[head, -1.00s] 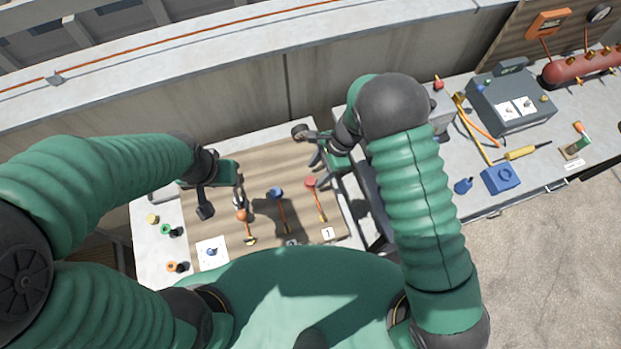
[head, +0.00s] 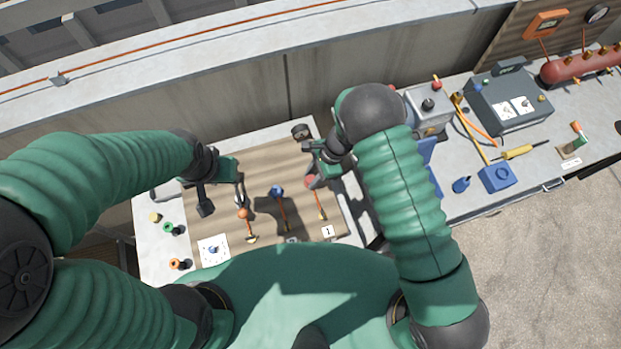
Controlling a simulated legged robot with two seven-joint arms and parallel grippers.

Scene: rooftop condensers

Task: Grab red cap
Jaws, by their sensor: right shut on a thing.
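The red cap (head: 310,182) sits at the upper end of an orange stem with a brass end, at the right of the wooden panel. My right gripper (head: 311,171) is at the red cap, shut on it; its fingers and hand partly cover it. My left gripper (head: 223,198) hangs over the left part of the panel with its fingers apart and nothing between them.
A blue cap (head: 277,191) and an orange cap (head: 242,213) on similar stems stand to the left of the red one. A white dial (head: 213,250) and small coloured caps lie further left. A grey box (head: 507,100) stands on the right bench.

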